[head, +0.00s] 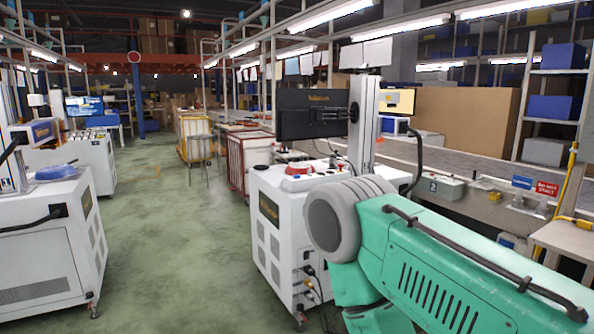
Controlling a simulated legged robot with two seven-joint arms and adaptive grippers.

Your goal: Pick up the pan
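I cannot make out a pan anywhere in the head view. Neither of my grippers is in view. A large green arm part with a round grey joint fills the lower right, and no fingers show on it. It hides part of the floor and the bench behind it.
A white machine cabinet (283,235) with a black monitor (311,114) stands at the centre. Another white cabinet (45,245) is at the left, with a blue item (57,172) on top. Clear green floor (160,235) runs between them. Shelves with blue bins (553,107) are at the right.

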